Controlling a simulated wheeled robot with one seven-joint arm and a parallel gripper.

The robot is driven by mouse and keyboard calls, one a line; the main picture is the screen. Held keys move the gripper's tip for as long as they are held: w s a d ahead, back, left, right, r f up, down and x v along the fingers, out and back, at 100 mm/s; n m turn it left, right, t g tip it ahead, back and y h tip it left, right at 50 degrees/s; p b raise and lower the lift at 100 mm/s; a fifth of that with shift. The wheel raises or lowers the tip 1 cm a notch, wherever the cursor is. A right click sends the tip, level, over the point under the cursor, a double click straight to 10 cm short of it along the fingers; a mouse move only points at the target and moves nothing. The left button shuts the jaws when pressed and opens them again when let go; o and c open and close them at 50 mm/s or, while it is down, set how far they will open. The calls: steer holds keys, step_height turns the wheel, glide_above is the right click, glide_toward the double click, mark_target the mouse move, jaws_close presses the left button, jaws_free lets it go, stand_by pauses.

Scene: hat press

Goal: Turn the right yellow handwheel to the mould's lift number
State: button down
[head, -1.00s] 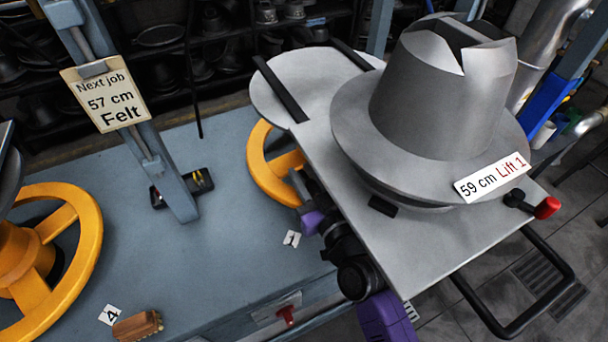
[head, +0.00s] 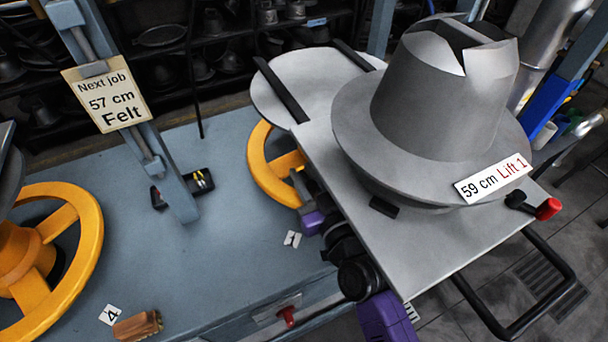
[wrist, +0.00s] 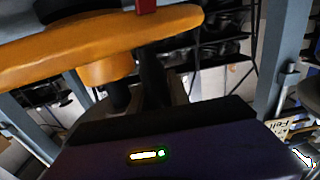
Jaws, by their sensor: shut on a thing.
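The right yellow handwheel (head: 255,165) is partly hidden behind the tilted grey plate. My gripper (head: 299,187) is at its front right edge, shut on the wheel. In the wrist view the wheel's orange rim (wrist: 70,52) spans the top left, with a red mark (wrist: 145,6) above it; the dark fingers (wrist: 140,93) are just below, their contact partly hidden. The grey hat mould (head: 435,110) stands on the plate. Its label (head: 493,179) reads "59 cm Lift 1". A small white number card (head: 292,239) lies in front of the right wheel; its figure is hard to read.
A second yellow handwheel (head: 85,235) stands at the left, with a card (head: 112,315) reading 4 and a brown brush (head: 138,326) nearby. A sign (head: 105,97) reads "Next job 57 cm Felt". The grey plate (head: 440,240) overhangs my arm.

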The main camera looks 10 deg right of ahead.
steer(key=shift+w+d+r, duration=0.15)
steer(key=shift+d, duration=0.4)
steer(key=c, duration=1.2)
jaws_free()
steer(key=shift+c, duration=0.2)
steer(key=shift+a, duration=0.15)
steer(key=s+d+b, duration=0.1)
steer(key=s+b, duration=0.1)
steer(key=s, duration=0.5)
steer(key=shift+s+d, duration=0.25)
steer(key=shift+s, duration=0.1)
